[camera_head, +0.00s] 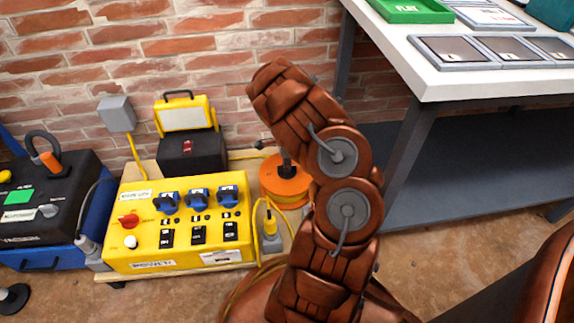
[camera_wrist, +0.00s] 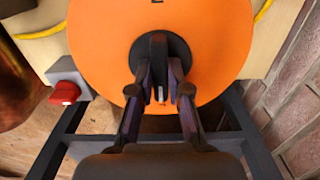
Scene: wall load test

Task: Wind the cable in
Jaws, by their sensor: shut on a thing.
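An orange cable reel (camera_head: 283,185) stands on the pale board to the right of the yellow control box, partly hidden by my brown arm. In the wrist view the reel's orange face (camera_wrist: 215,45) fills the top middle. My gripper (camera_wrist: 159,92) is shut on a dark handle (camera_wrist: 158,50) at the reel's dark hub. Yellow cable (camera_wrist: 45,28) shows at the left of the reel, and another piece (camera_wrist: 262,10) at the right. In the head view, yellow cable (camera_head: 264,210) hangs in a loop beside the yellow box. My gripper itself is hidden there behind the arm.
The yellow box (camera_head: 180,225) with knobs and switches stands left of the reel. A black case (camera_head: 190,150) and a grey wall box (camera_head: 116,113) are behind it. A white-topped table (camera_head: 440,80) stands at the right. A red knob (camera_wrist: 66,92) is left of the reel.

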